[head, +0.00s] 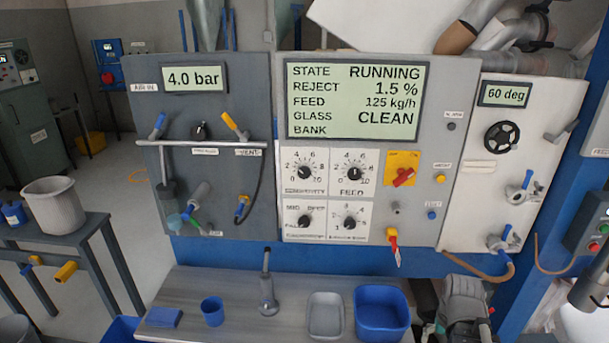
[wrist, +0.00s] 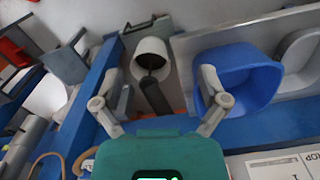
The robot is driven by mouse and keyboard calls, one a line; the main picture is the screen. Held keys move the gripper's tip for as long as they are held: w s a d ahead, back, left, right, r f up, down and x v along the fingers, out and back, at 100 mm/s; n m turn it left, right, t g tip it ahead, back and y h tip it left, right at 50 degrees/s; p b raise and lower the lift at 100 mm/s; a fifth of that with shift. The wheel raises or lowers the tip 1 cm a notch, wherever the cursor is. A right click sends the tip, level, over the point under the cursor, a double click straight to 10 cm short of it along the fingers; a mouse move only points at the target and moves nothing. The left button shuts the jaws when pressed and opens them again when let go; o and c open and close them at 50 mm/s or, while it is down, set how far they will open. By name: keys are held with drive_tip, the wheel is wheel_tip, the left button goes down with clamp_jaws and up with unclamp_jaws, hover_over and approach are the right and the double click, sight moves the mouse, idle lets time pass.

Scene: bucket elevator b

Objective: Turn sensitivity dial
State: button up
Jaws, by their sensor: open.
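The sensitivity dial (head: 305,171) is a black round knob on a white numbered plate, at the upper left of the dial group on the grey control panel (head: 345,240). Its exact setting is too small to read surely. My gripper (wrist: 158,78) shows in the wrist view with its two grey fingers spread wide and nothing between them. It is apart from the dial, which I cannot make out in the wrist view. Beyond the fingers are a white cup-like part with a dark inside (wrist: 151,58) and a blue bin (wrist: 240,75).
The feed dial (head: 352,172) is right of the sensitivity dial, with two more dials below. A red switch on a yellow plate (head: 402,168) is further right. Below, a bench (head: 240,325) holds a blue cup (head: 212,310), a grey tray (head: 326,315) and a blue bin (head: 381,312).

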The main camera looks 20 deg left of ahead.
drive_tip(key=n+t+y+b, duration=0.4)
drive_tip(key=n+t+y, duration=0.15)
drive_tip(key=t, duration=1.65)
approach(304, 175)
drive_tip(key=d+v, duration=0.1)
drive_tip(key=v, duration=0.2)
drive_tip(key=shift+a+r+m+y, duration=0.1)
drive_tip(key=shift+a+m+y, duration=0.1)
drive_tip(key=shift+m+y, duration=0.2)
drive_tip(key=shift+w, duration=0.1)
drive_tip(key=p+x, duration=0.5)
drive_tip(key=x, duration=0.8)
drive_tip(key=shift+w+a, duration=0.15)
drive_tip(key=shift+w, duration=0.2)
